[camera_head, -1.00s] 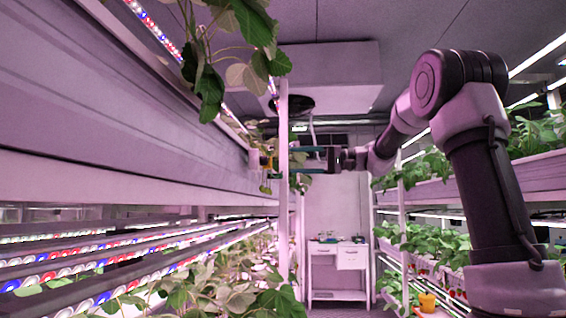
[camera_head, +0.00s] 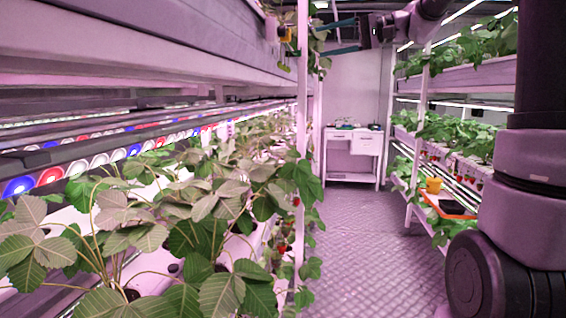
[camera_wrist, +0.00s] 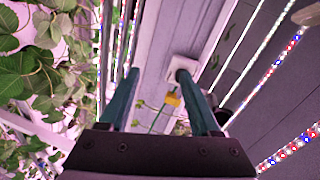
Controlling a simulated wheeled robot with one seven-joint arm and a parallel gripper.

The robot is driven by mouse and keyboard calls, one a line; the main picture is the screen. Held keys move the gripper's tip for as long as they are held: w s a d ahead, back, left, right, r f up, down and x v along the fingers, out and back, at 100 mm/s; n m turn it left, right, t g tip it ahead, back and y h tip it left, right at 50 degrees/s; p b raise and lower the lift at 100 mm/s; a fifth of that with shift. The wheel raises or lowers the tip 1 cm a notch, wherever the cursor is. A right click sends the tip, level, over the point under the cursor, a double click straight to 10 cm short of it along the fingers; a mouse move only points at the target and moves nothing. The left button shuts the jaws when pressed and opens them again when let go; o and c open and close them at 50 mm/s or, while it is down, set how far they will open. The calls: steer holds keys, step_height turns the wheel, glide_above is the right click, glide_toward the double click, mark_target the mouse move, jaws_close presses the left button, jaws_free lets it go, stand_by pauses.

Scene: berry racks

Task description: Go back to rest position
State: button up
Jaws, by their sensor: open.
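My gripper (camera_head: 308,37) is at the top of the head view, with its two teal fingers pointing left toward the upper left rack. It is open, with nothing held between the fingers. The open fingers also show in the wrist view (camera_wrist: 157,76). A small yellow piece (camera_wrist: 172,99) shows beyond and between the fingers there, seemingly at the rack's edge. It appears in the head view (camera_head: 285,34) just left of the fingertips. I cannot tell whether a finger touches it. Much of my arm is cut off by the top of the head view.
Strawberry plants (camera_head: 215,215) fill the lower left rack, beside a white post (camera_head: 302,130). A right rack (camera_head: 465,78) holds more plants. An orange tray (camera_head: 447,211) with a yellow cup (camera_head: 433,186) stands there. A white table (camera_head: 352,146) is at the back. The aisle floor (camera_head: 365,240) is clear.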

steer(key=s+d+f+m+h, duration=0.2)
steer(key=s+f+h, duration=0.4)
steer(key=s+f, duration=0.55)
steer(key=s+d+f+m+t+h, duration=0.2)
steer(key=s+d+f+t+h, duration=0.1)
steer(key=s+d+f+h, duration=0.4)
steer(key=s+d+f, duration=0.2)
steer(key=s, duration=0.2)
steer(key=shift+d+f+t, duration=0.15)
steer(key=shift+f+t, duration=0.15)
steer(key=shift+f, duration=0.1)
